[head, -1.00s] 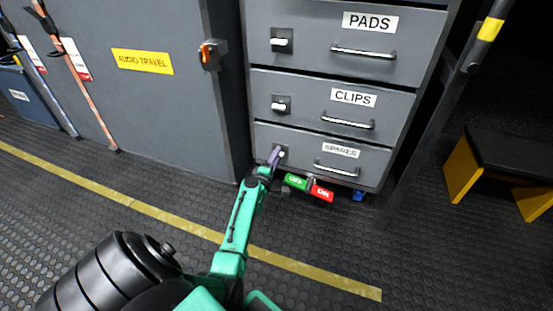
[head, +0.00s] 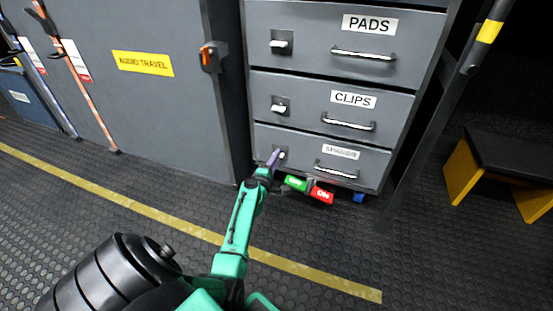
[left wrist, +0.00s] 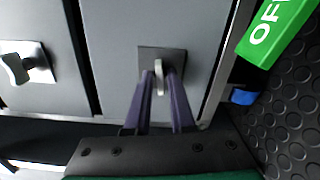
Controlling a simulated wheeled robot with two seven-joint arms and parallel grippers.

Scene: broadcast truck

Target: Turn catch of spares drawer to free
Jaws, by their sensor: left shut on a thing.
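The spares drawer (head: 300,148) is the lowest of the grey drawers in the head view and looks closed. Its catch (head: 282,153) is a small pale lever on a dark square plate at the drawer's left, partly hidden by my gripper. My left gripper (head: 275,156) reaches it from the front. In the left wrist view, the purple fingers of my left gripper (left wrist: 164,75) stand either side of the catch (left wrist: 159,78) and are shut on it. The catch's exact turn angle is hard to tell. My right gripper is not in view.
The clips drawer (head: 312,112) and pads drawer (head: 305,50) are above, each with a catch and bar handle. Green (head: 296,183) and red (head: 321,195) tags hang just below the spares drawer. A grey cabinet (head: 150,90) stands left; a black-topped yellow stool (head: 500,165) stands right.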

